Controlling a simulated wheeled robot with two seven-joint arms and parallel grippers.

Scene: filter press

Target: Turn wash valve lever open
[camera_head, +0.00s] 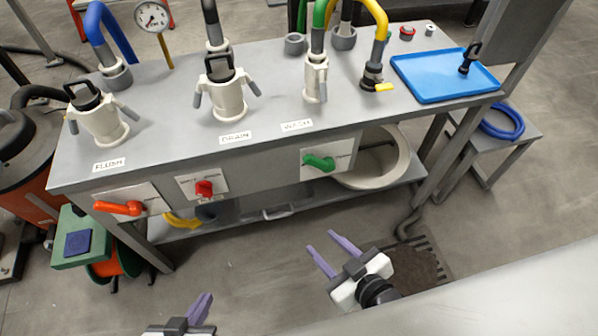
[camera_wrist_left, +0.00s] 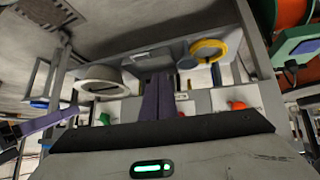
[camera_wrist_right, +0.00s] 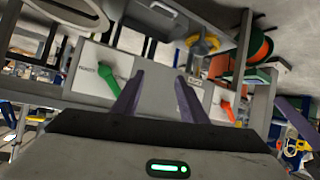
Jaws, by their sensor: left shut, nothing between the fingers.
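The green lever (camera_head: 319,163) is on a white plate on the front of the bench, below the WASH label (camera_head: 297,126). It lies roughly sideways in the head view. It also shows in the right wrist view (camera_wrist_right: 110,85) and left wrist view (camera_wrist_left: 104,119). My right gripper (camera_head: 320,243) is open and empty, in front of and below the lever, apart from it. Its fingers in the right wrist view (camera_wrist_right: 157,92) stand apart, with the lever to their left. My left gripper (camera_head: 200,306) is shut and empty at the bottom of the head view, away from the bench.
An orange lever (camera_head: 118,208) and a red knob (camera_head: 204,188) are on the same bench front. Hoses and fittings stand on top, beside a blue tray (camera_head: 445,76). Floor before the bench is clear.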

